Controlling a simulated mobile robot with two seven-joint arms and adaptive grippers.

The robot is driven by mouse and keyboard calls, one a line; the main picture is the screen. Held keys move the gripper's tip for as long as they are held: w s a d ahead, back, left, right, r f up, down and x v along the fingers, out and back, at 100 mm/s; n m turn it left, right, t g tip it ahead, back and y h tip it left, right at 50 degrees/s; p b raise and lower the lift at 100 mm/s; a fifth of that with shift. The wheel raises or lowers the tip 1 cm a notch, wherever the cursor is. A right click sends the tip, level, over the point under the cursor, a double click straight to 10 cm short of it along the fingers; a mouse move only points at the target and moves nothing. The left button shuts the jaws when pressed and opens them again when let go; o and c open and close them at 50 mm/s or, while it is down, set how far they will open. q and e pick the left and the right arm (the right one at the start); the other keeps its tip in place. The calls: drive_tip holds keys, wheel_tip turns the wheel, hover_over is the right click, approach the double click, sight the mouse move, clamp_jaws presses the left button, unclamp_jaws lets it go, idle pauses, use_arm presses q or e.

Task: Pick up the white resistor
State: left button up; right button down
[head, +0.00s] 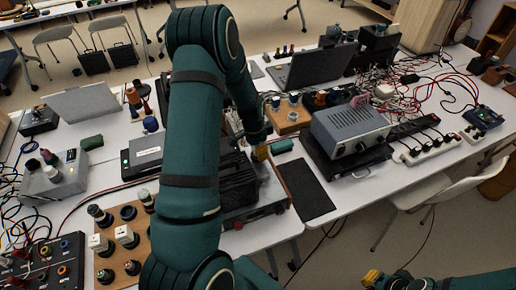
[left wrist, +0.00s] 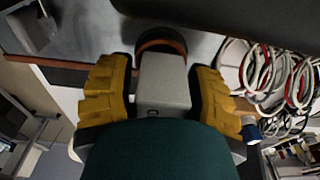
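My left arm rises through the middle of the head view, and its yellow-fingered left gripper (head: 262,152) hangs over the middle of the table. In the left wrist view the two yellow fingers of this gripper (left wrist: 160,95) stand apart. A pale grey-white block (left wrist: 165,82) lies between them; I cannot tell whether they touch it, or whether it is the white resistor. White box-shaped parts (head: 124,234) stand on a wooden board at the lower left in the head view. My right gripper (head: 374,279) shows only partly, low on the right, away from the table.
A grey instrument (head: 350,130) stands right of the left gripper, with a power strip (head: 432,146) and tangled cables beyond. A laptop (head: 312,68) sits behind. A dark mat (head: 306,190) lies at the front edge. A chair (head: 445,195) stands at the right.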

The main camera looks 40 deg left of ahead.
use_arm(q)
clamp_jaws()
